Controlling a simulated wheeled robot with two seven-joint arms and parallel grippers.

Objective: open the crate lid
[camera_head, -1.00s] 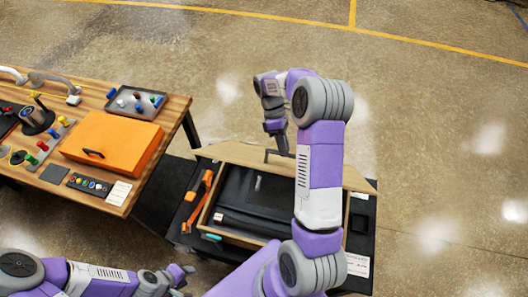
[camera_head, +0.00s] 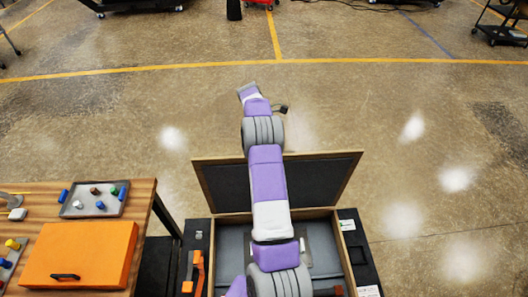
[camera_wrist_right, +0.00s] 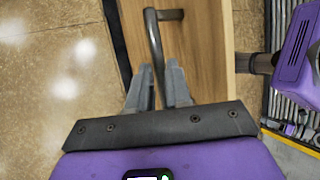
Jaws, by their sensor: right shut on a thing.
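The crate (camera_head: 343,250) stands at the bottom centre of the head view, with its inside in sight behind my right arm. Its lid (camera_head: 325,180) stands raised at the far side, its dark lined inner face toward me. In the wrist view, the wooden outer face of the lid (camera_wrist_right: 200,40) carries a grey bar handle (camera_wrist_right: 155,35). My right gripper (camera_wrist_right: 160,82) is shut on the handle, one finger on each side of the bar. In the head view the right fingers and handle are hidden. My left gripper is out of view.
A wooden table at the left holds an orange case (camera_head: 85,250) and a grey tray (camera_head: 95,200) of small coloured pieces. An orange tool (camera_head: 196,272) lies left of the crate on its dark stand (camera_head: 366,262). The floor behind the lid is clear.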

